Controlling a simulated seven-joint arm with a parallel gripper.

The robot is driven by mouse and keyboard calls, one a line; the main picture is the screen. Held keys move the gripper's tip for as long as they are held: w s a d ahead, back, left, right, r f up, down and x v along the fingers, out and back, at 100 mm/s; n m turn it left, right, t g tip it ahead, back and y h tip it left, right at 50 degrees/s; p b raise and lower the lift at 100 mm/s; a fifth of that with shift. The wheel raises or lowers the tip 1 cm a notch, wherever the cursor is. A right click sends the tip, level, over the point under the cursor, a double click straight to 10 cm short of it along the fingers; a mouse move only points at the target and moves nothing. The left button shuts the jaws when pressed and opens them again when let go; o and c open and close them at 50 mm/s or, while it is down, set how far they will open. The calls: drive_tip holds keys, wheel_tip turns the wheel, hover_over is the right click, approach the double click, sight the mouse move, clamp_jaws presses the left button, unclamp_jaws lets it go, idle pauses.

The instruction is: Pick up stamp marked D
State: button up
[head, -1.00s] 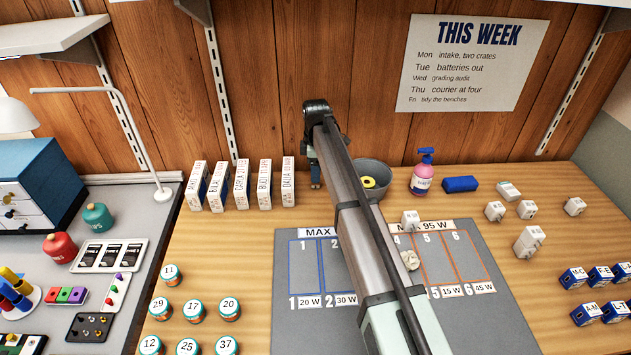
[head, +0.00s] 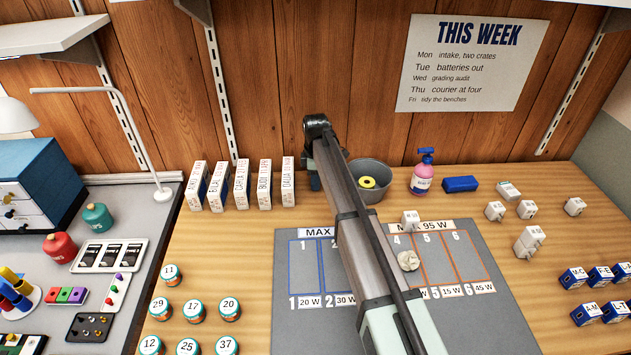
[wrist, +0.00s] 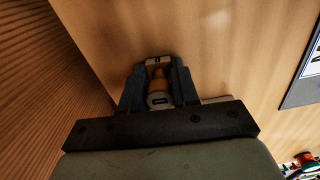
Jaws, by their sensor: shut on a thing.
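My gripper (wrist: 157,82) is shut on a stamp (wrist: 159,86) with an orange-brown handle and a pale round end, seen in the wrist view. The mark on that end is too small and dark to read, so I cannot tell its letter. A small pale piece with a dark mark shows at the fingertips. In the head view my arm hides most of the gripper, near the back of the wooden bench, right of the upright boxes. The stamp does not show there. I cannot tell whether it touches the bench.
Upright boxes (head: 241,184) stand left of my gripper, and a grey bowl (head: 373,190) holding a yellow roll stands right of it. The wooden wall (head: 270,80) is close behind. A grey mat (head: 300,325) and white chargers (head: 525,241) lie in front and to the right.

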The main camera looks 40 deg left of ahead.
clamp_jaws()
drive_tip(key=shift+r, duration=0.15)
